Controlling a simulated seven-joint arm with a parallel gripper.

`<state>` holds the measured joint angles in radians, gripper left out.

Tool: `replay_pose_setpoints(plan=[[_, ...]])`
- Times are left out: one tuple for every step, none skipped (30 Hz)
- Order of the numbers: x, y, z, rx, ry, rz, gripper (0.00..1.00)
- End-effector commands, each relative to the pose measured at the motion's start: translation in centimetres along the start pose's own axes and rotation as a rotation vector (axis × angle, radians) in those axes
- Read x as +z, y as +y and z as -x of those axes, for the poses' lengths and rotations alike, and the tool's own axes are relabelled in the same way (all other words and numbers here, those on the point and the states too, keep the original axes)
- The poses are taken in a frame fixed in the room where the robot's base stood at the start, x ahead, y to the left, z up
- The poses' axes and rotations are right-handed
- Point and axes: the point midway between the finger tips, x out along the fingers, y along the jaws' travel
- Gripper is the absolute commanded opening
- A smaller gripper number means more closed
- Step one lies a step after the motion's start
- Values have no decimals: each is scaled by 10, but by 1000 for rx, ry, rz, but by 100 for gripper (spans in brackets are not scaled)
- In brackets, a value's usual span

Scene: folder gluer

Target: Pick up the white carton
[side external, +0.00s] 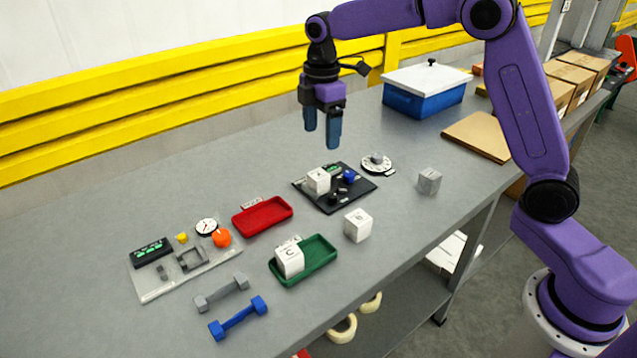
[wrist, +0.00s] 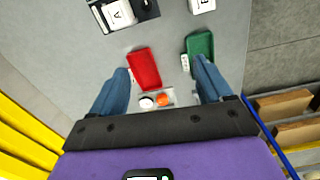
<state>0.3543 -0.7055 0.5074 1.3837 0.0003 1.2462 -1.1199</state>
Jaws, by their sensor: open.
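Several white lettered cartons are in view, and the task does not say which one. One white carton (side external: 319,181) sits on the black board (side external: 361,188); in the wrist view this carton (wrist: 119,14) shows an A. A second white carton (side external: 357,225) stands on the bare bench; in the wrist view this carton (wrist: 202,4) is cut by the top edge. A third (side external: 290,259) stands in the green tray (side external: 319,264). My gripper (side external: 322,138) is open and empty, pointing down above the bench. Its fingers also show in the wrist view (wrist: 162,68).
A red tray (side external: 263,216) lies empty left of the black board. A grey cube (side external: 429,180) and a round dial (side external: 376,163) are to the right. Dumbbells (side external: 238,317) lie at the front. A blue box (side external: 424,93) with a white lid stands behind.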

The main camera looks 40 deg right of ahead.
Motion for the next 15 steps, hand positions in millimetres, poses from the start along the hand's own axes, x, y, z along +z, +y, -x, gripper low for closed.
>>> replay_pose_setpoints(plan=[[7,19,-5,-2,-1,11,79],[12,28,-6,-3,-2,21,79],[17,39,-9,-3,-2,36,79],[22,46,-10,-3,-2,45,79],[26,53,-12,-4,-2,54,79],[32,61,-14,-4,-2,64,79],[35,66,-15,-4,-2,72,79],[39,70,-16,-4,-2,78,79],[42,75,-17,-5,-2,85,79],[45,77,-18,-5,-2,90,79],[47,79,-18,-5,-2,93,79],[48,81,-20,-6,-2,97,79],[49,82,-21,-6,-2,99,79],[50,82,-23,-7,-3,101,79],[50,83,-26,-7,-3,102,79]])
